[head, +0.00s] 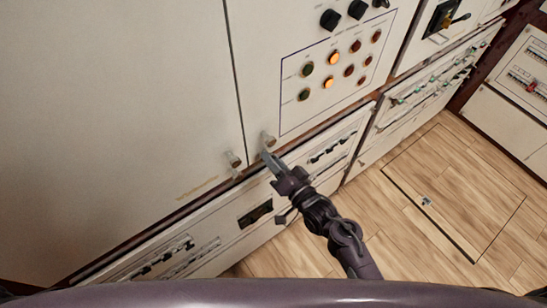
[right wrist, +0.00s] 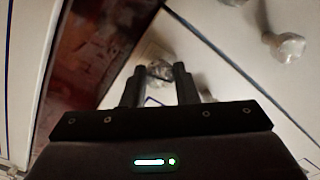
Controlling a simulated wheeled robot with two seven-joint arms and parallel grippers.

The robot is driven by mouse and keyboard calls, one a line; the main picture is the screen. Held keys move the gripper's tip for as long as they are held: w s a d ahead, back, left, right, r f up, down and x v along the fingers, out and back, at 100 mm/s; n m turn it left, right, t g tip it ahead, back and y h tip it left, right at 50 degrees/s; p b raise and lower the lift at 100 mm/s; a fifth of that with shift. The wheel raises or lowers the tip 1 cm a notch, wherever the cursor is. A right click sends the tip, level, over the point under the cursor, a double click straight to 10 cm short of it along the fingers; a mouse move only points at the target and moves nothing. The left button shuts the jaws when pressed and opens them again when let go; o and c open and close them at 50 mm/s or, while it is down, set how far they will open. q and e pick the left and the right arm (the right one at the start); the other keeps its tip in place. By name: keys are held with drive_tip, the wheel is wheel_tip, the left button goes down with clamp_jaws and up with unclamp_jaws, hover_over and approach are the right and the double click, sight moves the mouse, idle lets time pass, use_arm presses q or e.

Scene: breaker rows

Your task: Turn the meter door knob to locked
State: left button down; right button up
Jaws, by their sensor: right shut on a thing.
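Two small, pale, clear-looking knobs sit low on the cabinet front, on either side of a door seam. The right-hand knob (head: 269,139) is at the lower corner of the lamp panel. The left-hand knob (head: 235,161) is on the big plain door. My right gripper (head: 266,155) reaches up to the right-hand knob. In the right wrist view, its two dark fingers are shut on a knob (right wrist: 160,70), partly hidden between them. The other knob (right wrist: 285,46) stands free at the upper right. No label shows which is the meter door knob. My left gripper is not in view.
Above is a panel with several lamps (head: 333,58) and black rotary switches (head: 331,19). Below run breaker rows (head: 172,259) and a dark recessed handle (head: 256,213). The wooden floor (head: 420,170) at right is clear, with a flush hatch.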

drive_tip(key=shift+m+p, duration=0.45)
drive_tip(key=shift+m, duration=1.05)
drive_tip(key=o, duration=1)
drive_tip(key=b+v, duration=0.2)
drive_tip(key=v, duration=0.6)
